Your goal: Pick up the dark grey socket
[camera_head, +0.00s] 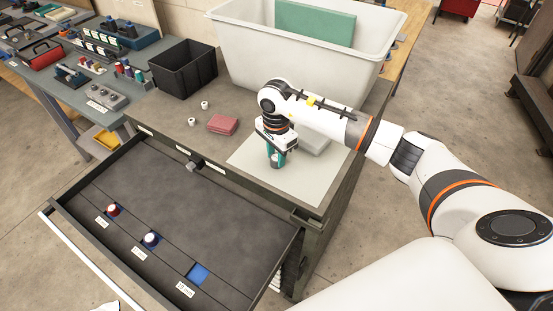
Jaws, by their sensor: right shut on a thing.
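My right gripper (276,160) points down over the white mat (245,158) on the bench, near the mat's middle. It is shut on a small dark thing, which looks like the dark grey socket (278,162). The teal fingers hide most of it, and I cannot tell whether it touches the mat. My left gripper is out of view.

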